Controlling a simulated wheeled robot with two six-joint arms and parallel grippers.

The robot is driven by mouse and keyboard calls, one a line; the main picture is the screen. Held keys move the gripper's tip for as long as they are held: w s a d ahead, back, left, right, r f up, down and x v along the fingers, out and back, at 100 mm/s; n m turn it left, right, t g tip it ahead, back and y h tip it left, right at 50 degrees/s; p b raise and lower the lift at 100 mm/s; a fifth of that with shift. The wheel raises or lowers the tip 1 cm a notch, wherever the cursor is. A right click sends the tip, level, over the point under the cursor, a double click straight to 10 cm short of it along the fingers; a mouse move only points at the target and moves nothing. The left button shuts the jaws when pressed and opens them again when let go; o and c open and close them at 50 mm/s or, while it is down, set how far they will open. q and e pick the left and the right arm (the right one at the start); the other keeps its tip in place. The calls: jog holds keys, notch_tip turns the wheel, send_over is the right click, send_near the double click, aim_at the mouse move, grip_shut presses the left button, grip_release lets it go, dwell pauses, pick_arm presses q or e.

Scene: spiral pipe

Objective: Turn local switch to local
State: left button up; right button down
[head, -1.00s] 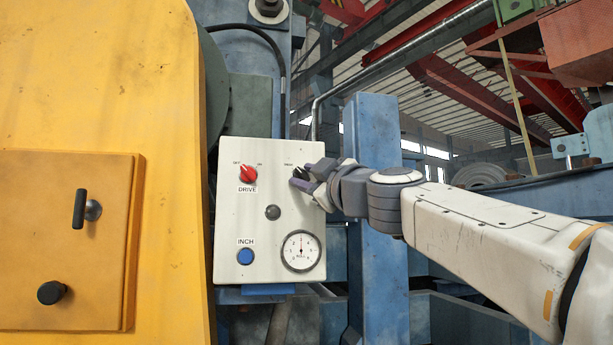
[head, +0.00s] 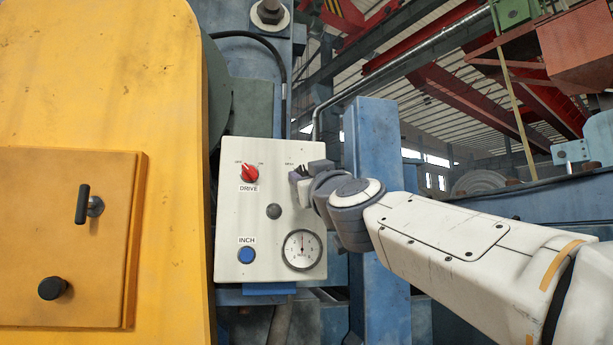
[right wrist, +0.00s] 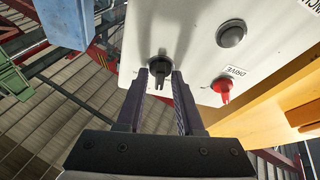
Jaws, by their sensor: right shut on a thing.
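The local switch is a black knob (right wrist: 159,66) at the upper right of a white control panel (head: 232,215). In the right wrist view it sits between the tips of my right gripper's two dark fingers (right wrist: 160,76). The gripper is shut on it, and the knob's lower part points down between the fingers. The small label above the switch is too small to read fully. My left gripper is not in view.
The panel also has a red DRIVE knob (head: 249,173), a dark round button (head: 273,211), a blue INCH button (head: 246,255) and a round gauge (head: 302,250). A yellow housing (head: 105,90) stands at left. A blue post (head: 372,135) rises behind my right wrist.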

jog(key=m+h+p, duration=0.1)
jog(key=m+p, duration=0.1)
jog(key=m, duration=0.1)
jog(key=m+h+p, duration=0.1)
jog(key=m+h, duration=0.1)
jog(key=m, duration=0.1)
jog(key=m+h+p, duration=0.2)
jog(key=m, duration=0.1)
jog(key=shift+a+r+m+t+p, duration=0.2)
jog(key=shift+a+m+t+p, duration=0.1)
jog(key=shift+t, duration=0.1)
jog(key=m+h+p, duration=0.2)
jog(key=m, duration=0.2)
jog(key=shift+g, duration=0.3)
jog(key=shift+f+m+h+p, duration=0.1)
jog(key=shift+m+h+p, duration=0.45)
jog(key=shift+m, duration=0.85)
jog(key=shift+m+g, duration=0.3)
jog(key=c, duration=0.9)
grip_release()
